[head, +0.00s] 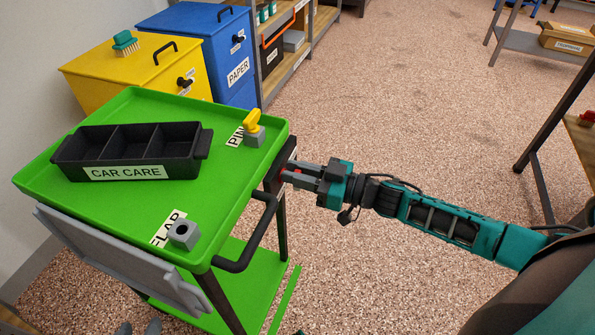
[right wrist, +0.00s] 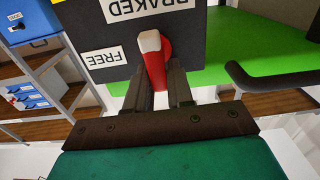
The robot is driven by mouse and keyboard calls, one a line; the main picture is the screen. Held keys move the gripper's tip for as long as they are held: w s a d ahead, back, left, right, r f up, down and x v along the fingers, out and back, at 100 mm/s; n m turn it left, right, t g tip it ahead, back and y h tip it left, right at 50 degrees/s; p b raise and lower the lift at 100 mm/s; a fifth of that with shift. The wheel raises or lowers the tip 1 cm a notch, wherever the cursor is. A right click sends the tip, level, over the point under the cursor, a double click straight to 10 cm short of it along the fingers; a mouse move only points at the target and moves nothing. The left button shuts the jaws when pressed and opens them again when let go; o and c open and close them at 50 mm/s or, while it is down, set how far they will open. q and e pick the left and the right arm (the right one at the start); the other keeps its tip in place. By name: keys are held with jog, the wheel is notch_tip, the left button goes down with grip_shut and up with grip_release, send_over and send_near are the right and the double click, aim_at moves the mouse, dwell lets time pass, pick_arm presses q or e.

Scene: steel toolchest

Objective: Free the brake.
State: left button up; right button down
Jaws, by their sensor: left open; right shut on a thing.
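The brake lever (right wrist: 157,70) is red with a white tip. It stands on a dark plate (right wrist: 90,25) with two labels, upside down in the right wrist view: BRAKED (right wrist: 150,8) above the lever and FREE (right wrist: 103,60) to its left. The white tip shows between the labels, nearer BRAKED. My right gripper (head: 287,171) is shut on the lever at the cart's right side; its fingers also show in the right wrist view (right wrist: 160,85). In the head view the lever is mostly hidden by the fingers.
The green cart (head: 225,200) carries a black CAR CARE tray (head: 130,172), a yellow-handled pin (head: 252,121) in a grey block and an empty grey socket (head: 184,234) by FLAP. A grey flap (head: 120,262) hangs at its front. A black handle (head: 262,235) juts out right. Floor right is open.

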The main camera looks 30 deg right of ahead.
aim_at(278, 183)
jog(key=n, duration=0.1)
jog(key=n+p, duration=0.1)
jog(key=n, duration=0.2)
jog(key=shift+s+a, duration=0.25)
jog(key=n, duration=0.2)
jog(key=f+n, duration=0.1)
jog(key=n, duration=0.2)
jog(key=a+n, duration=0.1)
jog(key=n, duration=0.2)
jog(key=shift+s+f, duration=0.15)
jog(key=shift+s, duration=0.25)
jog(key=n, duration=0.2)
jog(key=n+b, duration=0.1)
jog(key=n, duration=0.1)
jog(key=shift+f+n, duration=0.3)
jog(key=shift+f, duration=0.05)
jog(key=shift+f+n, duration=0.1)
jog(key=shift+n, duration=0.4)
jog(key=shift+b, duration=0.3)
jog(key=c, duration=1.1)
grip_release()
